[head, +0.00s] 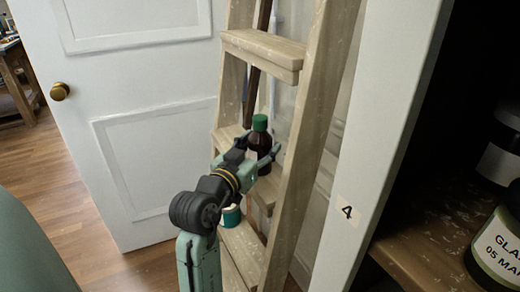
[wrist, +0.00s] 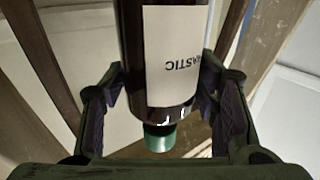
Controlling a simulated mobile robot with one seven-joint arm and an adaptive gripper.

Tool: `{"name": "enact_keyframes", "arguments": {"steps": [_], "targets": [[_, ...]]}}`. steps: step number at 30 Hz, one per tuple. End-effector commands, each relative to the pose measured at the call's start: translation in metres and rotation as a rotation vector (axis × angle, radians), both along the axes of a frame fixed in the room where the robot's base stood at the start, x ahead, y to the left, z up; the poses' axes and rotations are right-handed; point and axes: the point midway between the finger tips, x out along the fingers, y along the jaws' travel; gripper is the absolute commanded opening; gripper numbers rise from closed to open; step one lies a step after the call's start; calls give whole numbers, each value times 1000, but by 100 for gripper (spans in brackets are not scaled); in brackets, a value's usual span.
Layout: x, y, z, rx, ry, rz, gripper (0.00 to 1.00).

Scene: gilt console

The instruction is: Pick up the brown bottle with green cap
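The brown bottle (head: 261,147) stands upright at a wooden ladder shelf in the head view, its green cap (head: 260,122) on top. My gripper (head: 262,157) reaches in from the front, with one finger on each side of the bottle. The wrist view shows the bottle (wrist: 133,60) inverted, with its pale label and the green cap towards the lower edge. There my gripper (wrist: 163,85) is spread wide, its fingertips close beside the bottle's sides. Whether a fingertip touches the glass is hard to tell. The bottle's base is partly hidden behind the gripper in the head view.
The ladder shelf (head: 305,130) has steps above and below the bottle. A teal-lidded container (head: 232,216) sits lower, near my arm. A white door (head: 150,120) is at left. A white post (head: 385,130) and a dark cabinet with a labelled jar (head: 497,250) are at right.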

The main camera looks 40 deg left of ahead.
Motion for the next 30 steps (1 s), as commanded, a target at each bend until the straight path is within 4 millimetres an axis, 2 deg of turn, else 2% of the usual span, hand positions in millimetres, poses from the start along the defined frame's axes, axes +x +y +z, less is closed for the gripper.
{"name": "enact_keyframes", "arguments": {"steps": [2,20,30], "targets": [[0,0,0,0,0,0,47],[0,0,0,0,0,0,7],[0,0,3,2,-2,0,7]]}}
